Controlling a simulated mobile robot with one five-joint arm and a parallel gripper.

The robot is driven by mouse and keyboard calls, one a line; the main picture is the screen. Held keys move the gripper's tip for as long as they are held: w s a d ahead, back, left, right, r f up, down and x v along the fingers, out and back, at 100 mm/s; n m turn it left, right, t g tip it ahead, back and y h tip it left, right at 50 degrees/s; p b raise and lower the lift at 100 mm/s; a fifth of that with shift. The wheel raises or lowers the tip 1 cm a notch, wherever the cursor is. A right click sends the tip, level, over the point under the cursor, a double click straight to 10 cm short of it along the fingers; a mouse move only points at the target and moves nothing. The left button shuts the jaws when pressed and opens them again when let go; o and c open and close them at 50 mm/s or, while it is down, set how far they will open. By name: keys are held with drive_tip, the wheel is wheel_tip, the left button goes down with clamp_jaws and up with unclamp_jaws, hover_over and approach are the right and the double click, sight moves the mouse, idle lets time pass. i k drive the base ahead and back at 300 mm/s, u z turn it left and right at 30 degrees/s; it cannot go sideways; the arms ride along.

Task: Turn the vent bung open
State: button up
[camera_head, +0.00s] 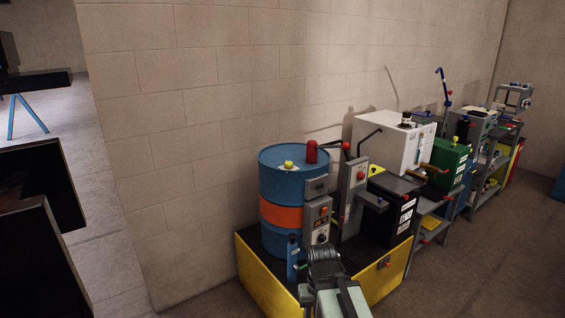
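A blue drum (281,192) with an orange band stands upright on a yellow-sided platform against the wall. A small yellow cap (288,164), which looks like the vent bung, sits on the drum's top; its turn position is too small to tell. A red fitting (311,152) stands at the right of the drum top. My arm reaches up from the bottom of the view, and its dark end, my gripper (324,258), is low in front of the platform, well below and apart from the cap. Its fingers cannot be made out.
The yellow platform (262,282) carries grey control boxes (317,219) in front of the drum and a blue bottle (292,258). A white cabinet (389,141) and a green box (447,161) stand to the right. Floor is clear at the right; a dark bench stands left.

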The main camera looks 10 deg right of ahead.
sight(288, 165)
drive_tip(key=z, duration=0.5)
drive_tip(key=i, duration=1.5)
drive_tip(key=u, duration=0.55)
